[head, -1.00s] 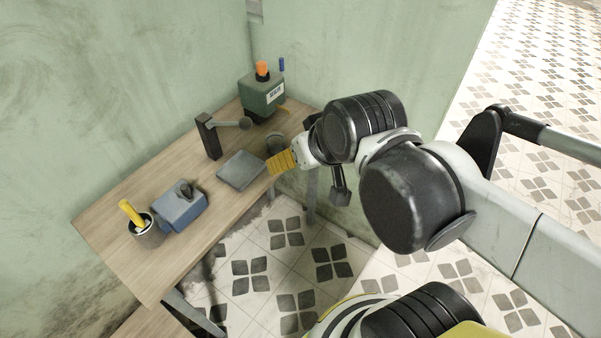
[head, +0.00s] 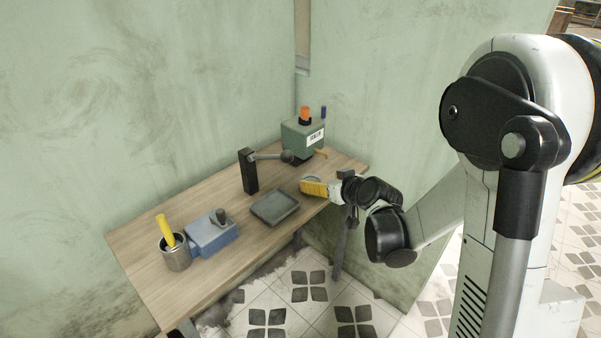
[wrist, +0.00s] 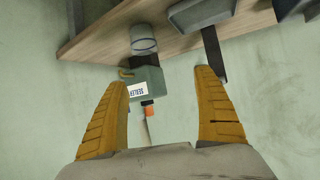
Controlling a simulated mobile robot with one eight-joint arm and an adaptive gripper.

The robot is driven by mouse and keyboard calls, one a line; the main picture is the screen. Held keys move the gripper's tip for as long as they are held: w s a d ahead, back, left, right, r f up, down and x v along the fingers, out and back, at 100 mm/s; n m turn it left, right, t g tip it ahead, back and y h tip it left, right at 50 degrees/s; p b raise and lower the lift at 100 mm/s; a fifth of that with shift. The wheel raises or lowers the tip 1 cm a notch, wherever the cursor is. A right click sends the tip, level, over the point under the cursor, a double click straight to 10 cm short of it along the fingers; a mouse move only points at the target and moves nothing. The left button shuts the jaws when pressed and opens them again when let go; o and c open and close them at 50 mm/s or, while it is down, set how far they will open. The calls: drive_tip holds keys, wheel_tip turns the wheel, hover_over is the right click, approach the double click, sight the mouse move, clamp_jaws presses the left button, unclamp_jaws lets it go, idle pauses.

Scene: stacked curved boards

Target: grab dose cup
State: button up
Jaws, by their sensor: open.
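The dose cup looks to be the small, clear greyish cup (wrist: 144,38) near the table's edge in the wrist view. It lies beyond my fingertips, a little left of the middle between them, and nothing touches it. My gripper (head: 304,187) is at the table's right end in the head view. In the wrist view my gripper (wrist: 162,78) shows its two yellow fingers wide apart with nothing between them.
A green container (head: 302,137) with an orange cap stands behind the cup area, by the wall. A black post with a lever (head: 249,172), a grey tray (head: 274,208), a blue box (head: 211,236) and a metal cup with a yellow handle (head: 176,257) line the wooden table (head: 140,245).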

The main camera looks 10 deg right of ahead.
drive_tip(key=t, duration=0.1)
hover_over(318, 202)
drive_tip(key=s+d, duration=0.1)
drive_tip(key=s, duration=0.3)
wheel_tip(318, 202, down, 7)
drive_tip(key=x, duration=0.4)
drive_tip(key=shift+w+f, duration=0.3)
drive_tip(key=shift+f, duration=0.05)
drive_tip(key=b+x, duration=0.2)
drive_tip(key=x, duration=0.3)
drive_tip(key=shift+f+b, duration=0.15)
drive_tip(key=shift+b, duration=0.25)
drive_tip(key=shift+w+a+f, duration=0.1)
drive_tip(key=shift+w, duration=0.4)
drive_tip(key=c, duration=1.2)
